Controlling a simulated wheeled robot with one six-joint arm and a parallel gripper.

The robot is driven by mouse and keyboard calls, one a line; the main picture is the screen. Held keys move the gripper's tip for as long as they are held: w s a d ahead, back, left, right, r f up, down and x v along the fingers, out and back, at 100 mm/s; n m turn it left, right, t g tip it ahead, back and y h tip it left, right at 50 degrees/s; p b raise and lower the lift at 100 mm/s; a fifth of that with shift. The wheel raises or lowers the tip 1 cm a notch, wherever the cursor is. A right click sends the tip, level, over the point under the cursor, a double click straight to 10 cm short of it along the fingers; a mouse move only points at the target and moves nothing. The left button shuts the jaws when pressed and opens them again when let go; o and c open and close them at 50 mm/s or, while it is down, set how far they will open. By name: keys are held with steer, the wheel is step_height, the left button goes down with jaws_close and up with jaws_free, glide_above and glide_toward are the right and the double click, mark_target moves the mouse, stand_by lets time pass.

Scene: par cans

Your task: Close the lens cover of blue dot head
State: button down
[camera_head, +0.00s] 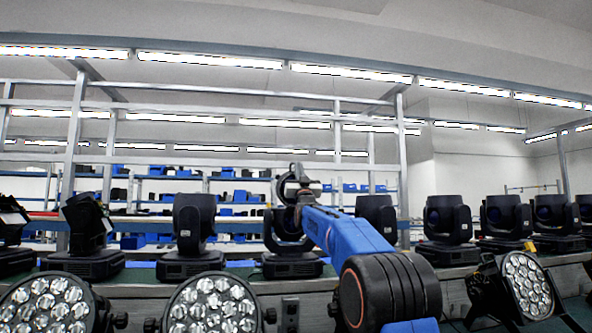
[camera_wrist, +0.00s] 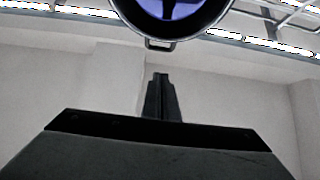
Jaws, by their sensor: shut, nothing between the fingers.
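A row of black moving heads stands on a long bench in the head view. My blue arm reaches up to the one near the middle (camera_head: 292,267) and hides part of it. No blue dot can be made out on any head. In the wrist view, a round black-rimmed lens (camera_wrist: 185,8) with violet-blue glass is cut off by the top edge. A small tab (camera_wrist: 159,44) sits at its lower rim. My gripper (camera_wrist: 160,78) is shut and empty, its tips a little below this tab and apart from it in the picture. No open cover is clearly visible.
Other moving heads stand to the left (camera_head: 187,240) and right (camera_head: 448,230). Par cans with many lenses stand in front, at left (camera_head: 45,305), middle left (camera_head: 210,305) and right (camera_head: 527,285). Metal racks with blue bins rise behind the bench.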

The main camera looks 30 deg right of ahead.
steer(key=shift+w+d+r, duration=0.2)
steer(key=shift+w+d, duration=0.05)
steer(key=shift+w, duration=0.55)
steer(key=shift+w+d+r, duration=0.15)
steer(key=shift+w+d, duration=0.05)
steer(key=shift+w, duration=0.6)
steer(key=shift+w+d+r, duration=0.2)
steer(key=shift+w+d, duration=0.05)
steer(key=shift+w, duration=0.55)
